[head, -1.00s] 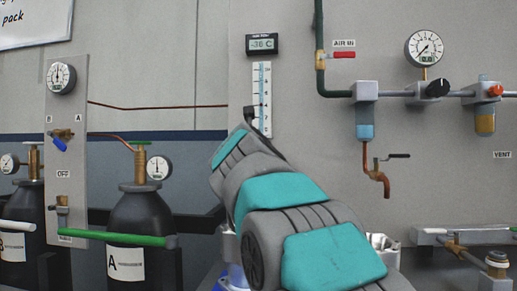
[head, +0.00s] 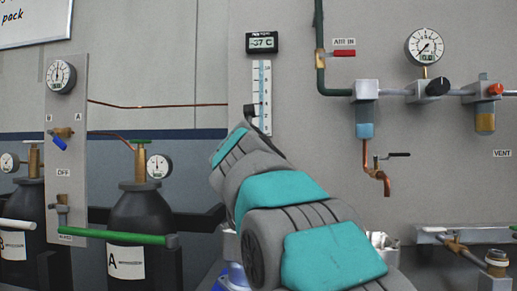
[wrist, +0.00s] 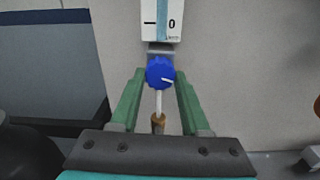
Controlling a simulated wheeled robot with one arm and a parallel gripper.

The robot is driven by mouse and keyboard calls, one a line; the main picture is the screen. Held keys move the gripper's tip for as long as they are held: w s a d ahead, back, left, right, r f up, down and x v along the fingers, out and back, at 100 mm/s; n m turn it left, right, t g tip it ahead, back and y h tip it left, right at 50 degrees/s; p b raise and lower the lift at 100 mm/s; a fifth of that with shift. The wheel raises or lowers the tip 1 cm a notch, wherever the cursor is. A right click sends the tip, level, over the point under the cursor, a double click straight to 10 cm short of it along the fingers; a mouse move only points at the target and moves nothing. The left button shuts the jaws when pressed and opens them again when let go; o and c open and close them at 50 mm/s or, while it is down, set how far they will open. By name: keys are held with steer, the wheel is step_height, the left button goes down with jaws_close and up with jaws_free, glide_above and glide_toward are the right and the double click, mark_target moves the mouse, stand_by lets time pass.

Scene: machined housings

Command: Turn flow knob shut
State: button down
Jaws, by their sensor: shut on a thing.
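The flow knob (wrist: 160,73) is a round blue knob with a white pointer line, below the scale tube in the wrist view. The pointer line points right and slightly down. My gripper (wrist: 160,76) has its green fingers on both sides of the knob, shut on it. The flow scale (wrist: 162,22) shows its lower end with a 0 above the knob, and its upper part shows in the head view (head: 262,95). In the head view my arm hides the knob and the fingers.
A digital display (head: 262,42) above the scale reads about -37 C. Gas bottle A (head: 140,220) with a green-handled valve bar (head: 112,236) stands left. Pipework with a gauge (head: 425,46), a black knob (head: 437,87) and a copper drain (head: 375,175) is right.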

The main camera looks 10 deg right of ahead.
steer(key=shift+r+n+p, duration=0.1)
steer(key=shift+n+p, duration=0.2)
steer(key=shift+a+n, duration=0.1)
steer(key=shift+n, duration=0.2)
steer(key=n+p, duration=0.2)
steer(key=n, duration=0.7)
steer(key=shift+n, duration=0.3)
steer(key=n, duration=1)
steer(key=shift+n, duration=0.4)
